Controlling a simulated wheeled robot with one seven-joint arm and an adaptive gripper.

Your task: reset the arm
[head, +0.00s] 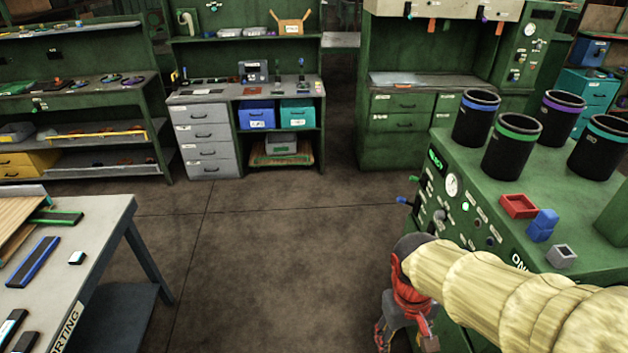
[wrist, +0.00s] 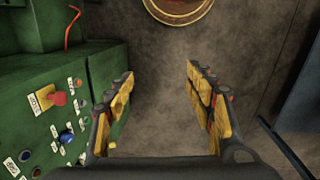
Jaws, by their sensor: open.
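My arm (head: 500,290) reaches in from the lower right of the head view, in a pale yellow ribbed sleeve. My gripper (head: 405,335) hangs at its end, low in front of the green machine (head: 465,190). In the wrist view my gripper (wrist: 158,100) has its two yellow-padded fingers wide apart. Only bare floor shows between them, so it is empty. The green machine's panel (wrist: 65,125) with knobs and labels is close on the left of the fingers in the wrist view.
Several black cups with coloured bands, one with a green band (head: 512,147), stand on the machine, with a red tray (head: 518,206) and a blue block (head: 542,225). A sorting table (head: 100,215) stands at left. The floor (head: 270,250) between is clear. A round object (wrist: 178,8) lies ahead in the wrist view.

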